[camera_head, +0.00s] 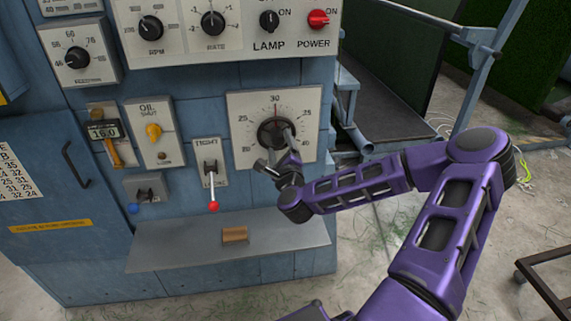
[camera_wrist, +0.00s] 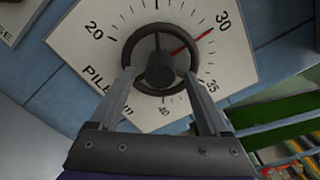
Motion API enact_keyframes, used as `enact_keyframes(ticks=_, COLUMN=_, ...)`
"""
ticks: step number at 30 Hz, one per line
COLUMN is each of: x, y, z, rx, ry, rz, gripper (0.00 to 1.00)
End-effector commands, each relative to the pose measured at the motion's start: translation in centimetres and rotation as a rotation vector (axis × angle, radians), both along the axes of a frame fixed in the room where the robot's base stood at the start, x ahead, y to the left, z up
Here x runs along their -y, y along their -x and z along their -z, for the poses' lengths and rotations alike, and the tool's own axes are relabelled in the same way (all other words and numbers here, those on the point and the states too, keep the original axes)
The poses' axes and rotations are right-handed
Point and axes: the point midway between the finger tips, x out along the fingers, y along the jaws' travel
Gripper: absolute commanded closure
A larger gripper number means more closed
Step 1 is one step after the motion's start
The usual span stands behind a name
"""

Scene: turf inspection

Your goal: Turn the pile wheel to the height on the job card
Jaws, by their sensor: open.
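The pile wheel (camera_head: 274,133) is a black round handwheel on a white square dial plate (camera_head: 242,108) at the right of the blue machine panel. In the wrist view the wheel (camera_wrist: 160,58) fills the upper middle, with a dark hub. Its red pointer lies at or close to the 30 mark in both views. My gripper (camera_wrist: 160,78) is open, its two fingers at the lower left and lower right of the wheel's rim. I cannot tell whether they touch it.
A red-knobbed TIGHT lever (camera_head: 212,185) hangs left of the dial. A grey shelf (camera_head: 170,246) below holds a small brown block (camera_head: 235,234).

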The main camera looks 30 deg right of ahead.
Motion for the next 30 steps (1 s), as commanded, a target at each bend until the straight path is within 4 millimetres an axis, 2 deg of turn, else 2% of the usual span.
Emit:
enact_keyframes(ticks=10, x=-2.2, y=7.7, z=-0.2, rx=-0.003, ry=-0.002, rz=-0.001, gripper=0.20)
enact_keyframes(ticks=16, x=-3.0, y=10.3, z=-0.8, rx=-0.002, ry=-0.005, rz=0.000, gripper=0.20)
enact_keyframes(ticks=30, x=-4.0, y=14.0, z=-0.4, rx=-0.002, ry=-0.002, rz=0.000, gripper=0.20)
